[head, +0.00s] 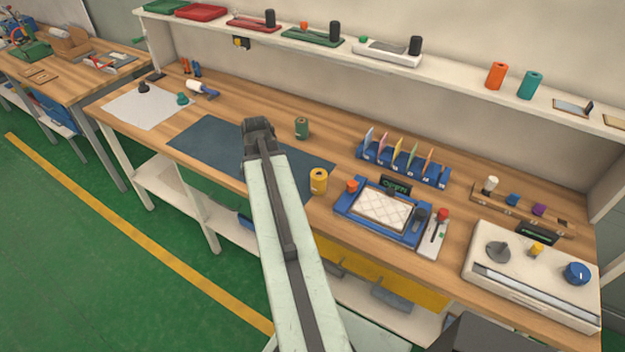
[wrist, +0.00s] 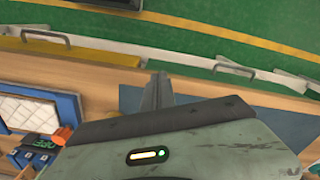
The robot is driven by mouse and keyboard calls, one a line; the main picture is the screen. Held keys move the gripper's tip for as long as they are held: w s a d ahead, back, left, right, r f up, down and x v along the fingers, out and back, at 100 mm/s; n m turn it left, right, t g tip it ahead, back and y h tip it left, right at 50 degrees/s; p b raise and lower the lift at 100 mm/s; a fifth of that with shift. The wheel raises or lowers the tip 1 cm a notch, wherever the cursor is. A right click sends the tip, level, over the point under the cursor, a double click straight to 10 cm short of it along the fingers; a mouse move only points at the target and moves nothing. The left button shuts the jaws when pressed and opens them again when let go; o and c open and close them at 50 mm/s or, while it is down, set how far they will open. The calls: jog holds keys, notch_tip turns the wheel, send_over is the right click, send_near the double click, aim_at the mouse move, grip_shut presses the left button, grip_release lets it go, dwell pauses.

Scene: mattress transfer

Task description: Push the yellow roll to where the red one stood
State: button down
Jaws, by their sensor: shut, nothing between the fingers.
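The yellow roll (head: 318,181) stands upright near the front of the bench, at the dark mat's right end and left of the blue tray. A dark green roll (head: 302,128) stands upright behind it, by the mat's back edge. No red roll shows on the bench top. My gripper (wrist: 157,92) is shut and empty in the wrist view, above the front part of the bench between tray and mat. In the head view I cannot make out its fingers.
The dark mat (head: 205,146) is bare. The blue tray (head: 350,211) holds a white quilted pad. A blue rack (head: 400,172) stands behind it. Bare wood lies around the green roll.

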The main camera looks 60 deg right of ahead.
jog(key=s+d+r+m+p, duration=0.2)
jog(key=s+d+r+m, duration=0.2)
jog(key=s+d, duration=0.55)
jog(key=f+b, duration=1)
jog(key=shift+s+a+f, duration=0.2)
jog(key=shift+f, duration=0.2)
jog(key=d, duration=0.3)
jog(key=shift+d, duration=0.5)
jog(key=shift+d, duration=0.15)
jog(key=d, duration=1.8)
jog(key=shift+w+d, duration=0.15)
jog(key=shift+d, duration=0.15)
jog(key=shift+a, duration=0.1)
